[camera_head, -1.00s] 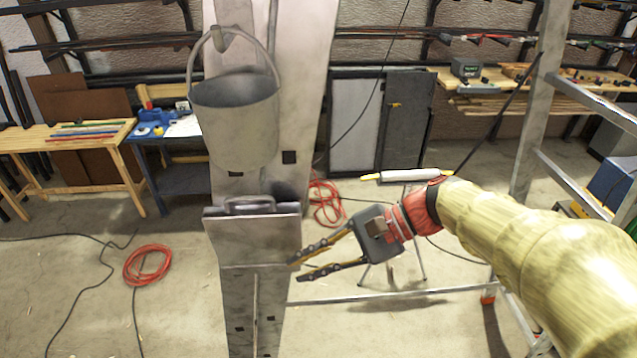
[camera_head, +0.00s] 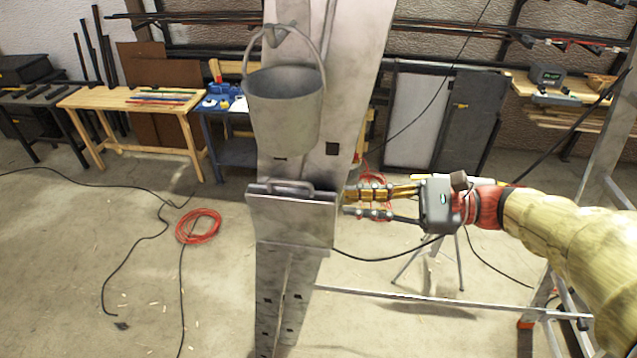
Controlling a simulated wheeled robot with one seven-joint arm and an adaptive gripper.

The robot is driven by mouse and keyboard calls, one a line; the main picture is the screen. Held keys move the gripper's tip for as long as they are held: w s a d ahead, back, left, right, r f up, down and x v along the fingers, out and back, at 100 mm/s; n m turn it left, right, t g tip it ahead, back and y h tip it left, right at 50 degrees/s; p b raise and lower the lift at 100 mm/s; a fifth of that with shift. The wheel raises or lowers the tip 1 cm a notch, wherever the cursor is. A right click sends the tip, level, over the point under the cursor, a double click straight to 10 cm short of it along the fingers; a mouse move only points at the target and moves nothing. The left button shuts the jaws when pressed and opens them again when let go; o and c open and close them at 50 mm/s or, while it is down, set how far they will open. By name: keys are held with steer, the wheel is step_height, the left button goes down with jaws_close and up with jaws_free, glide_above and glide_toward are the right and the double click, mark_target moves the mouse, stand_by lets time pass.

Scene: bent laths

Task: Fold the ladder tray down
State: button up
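The ladder tray (camera_head: 292,222) is a grey metal panel with a handle (camera_head: 280,189) along its top edge. It stands folded up against the grey upright post (camera_head: 345,95). My gripper (camera_head: 345,203) reaches in from the right, with its fingers pointing left at the tray's right edge. The fingers are apart, one above the other, with nothing seen between them. I cannot tell whether the fingertips touch the tray.
A grey bucket (camera_head: 285,115) hangs on a hook just above the tray. A metal stand's bar (camera_head: 420,301) crosses low at the right. A red cable coil (camera_head: 198,226) and black cables lie on the floor at left. A wooden bench (camera_head: 130,98) stands behind.

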mark_target(318, 197)
steer(key=shift+m+y, duration=0.3)
steer(key=shift+y, duration=0.3)
steer(key=a, duration=0.2)
steer(key=a+r, duration=0.1)
steer(key=a, duration=0.2)
steer(key=w+a+r, duration=0.1)
steer(key=a, duration=0.1)
steer(key=shift+w+a+r+b, duration=0.1)
steer(key=shift+a+r+b, duration=0.15)
steer(key=shift+a+b, duration=0.1)
jaws_close()
